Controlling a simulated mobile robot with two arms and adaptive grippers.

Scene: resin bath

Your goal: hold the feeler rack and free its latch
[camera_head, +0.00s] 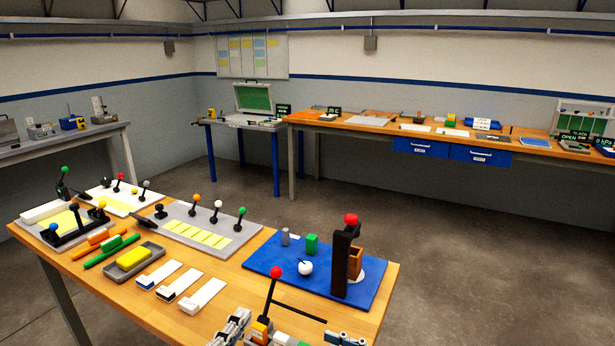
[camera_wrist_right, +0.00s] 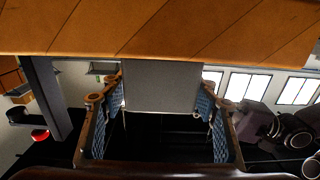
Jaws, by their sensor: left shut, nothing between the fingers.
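At the bottom edge of the head view stands a small assembly with orange (camera_head: 261,329) and green (camera_head: 280,338) blocks and a lever with a red knob (camera_head: 275,272); it looks like the feeler rack, its lower part cut off. My left gripper (camera_head: 230,328) is just left of it, shut with nothing between its fingers. Part of my right gripper shows right of it. In the right wrist view, the patterned fingers of my right gripper (camera_wrist_right: 161,120) stand apart on either side of a grey block (camera_wrist_right: 160,82). I cannot tell whether they press on it. The latch is not clearly seen.
A blue mat (camera_head: 270,266) bears a dark post (camera_head: 341,262) with a red ball, a green block and a white ball. Left of it are white strips (camera_head: 202,296), a yellow block in a grey tray and several knobbed levers. The front right table corner is fairly clear.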

